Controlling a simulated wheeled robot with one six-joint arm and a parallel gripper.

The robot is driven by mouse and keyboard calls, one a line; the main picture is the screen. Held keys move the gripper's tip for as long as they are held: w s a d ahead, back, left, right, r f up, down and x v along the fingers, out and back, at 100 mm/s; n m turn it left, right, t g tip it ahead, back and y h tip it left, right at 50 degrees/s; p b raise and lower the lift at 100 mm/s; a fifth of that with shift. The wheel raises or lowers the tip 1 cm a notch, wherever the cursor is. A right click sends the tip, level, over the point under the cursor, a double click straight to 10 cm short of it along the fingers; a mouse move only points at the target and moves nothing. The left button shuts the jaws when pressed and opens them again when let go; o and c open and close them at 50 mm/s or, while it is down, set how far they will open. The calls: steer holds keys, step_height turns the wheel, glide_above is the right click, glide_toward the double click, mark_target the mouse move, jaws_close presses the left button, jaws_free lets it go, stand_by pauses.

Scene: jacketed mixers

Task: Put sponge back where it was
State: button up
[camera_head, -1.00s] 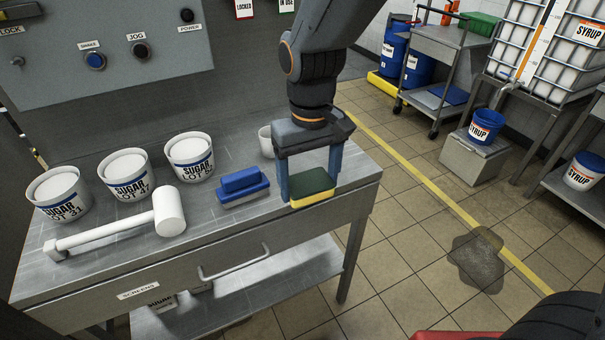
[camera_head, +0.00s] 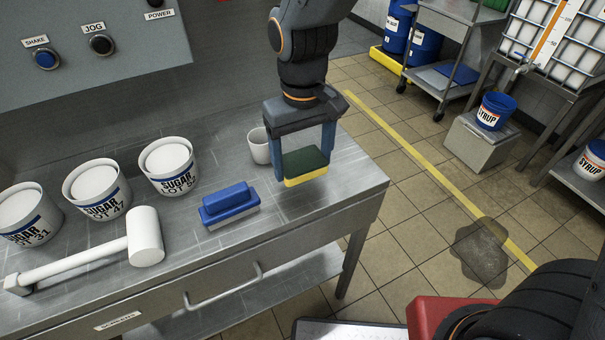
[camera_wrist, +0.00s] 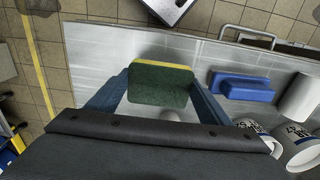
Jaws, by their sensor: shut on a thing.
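The sponge (camera_head: 306,164) has a dark green top and a yellow base. My gripper (camera_head: 304,158) is shut on it, one finger on each side, near the right end of the steel table (camera_head: 330,205). The sponge also shows between the blue fingers in the wrist view (camera_wrist: 161,86), green face toward the camera. The sponge looks level. I cannot tell whether its underside touches the table or hangs just above it.
A blue brush-like block (camera_head: 229,204) lies left of the sponge. A white cup (camera_head: 260,146) stands close behind it. A white mallet (camera_head: 145,237) and sugar tubs (camera_head: 168,166) fill the table's left. Bare tabletop lies in front and right of the sponge.

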mark_target(302, 189)
steer(key=shift+f+p, duration=0.35)
steer(key=shift+f, duration=2.35)
steer(key=shift+f, duration=0.2)
steer(key=o, duration=1)
steer(key=shift+r, duration=0.1)
step_height(302, 189, up, 12)
steer(key=shift+r+b, duration=0.15)
steer(key=shift+b, duration=0.8)
steer(key=d+f+m, duration=0.2)
steer(key=d, duration=0.6)
steer(key=s+d+f+m, duration=0.1)
steer(key=d+f+m, duration=0.1)
steer(key=d, duration=0.6)
steer(key=s+d+f+m+t, duration=0.1)
steer(key=d+f+m, duration=0.1)
steer(key=d+f, duration=0.2)
steer(key=shift+s+d+f, duration=0.1)
steer(key=shift+d+f, duration=0.05)
steer(key=shift+d, duration=0.8)
steer(key=shift+s+d+f, duration=0.1)
steer(key=shift+d, duration=0.85)
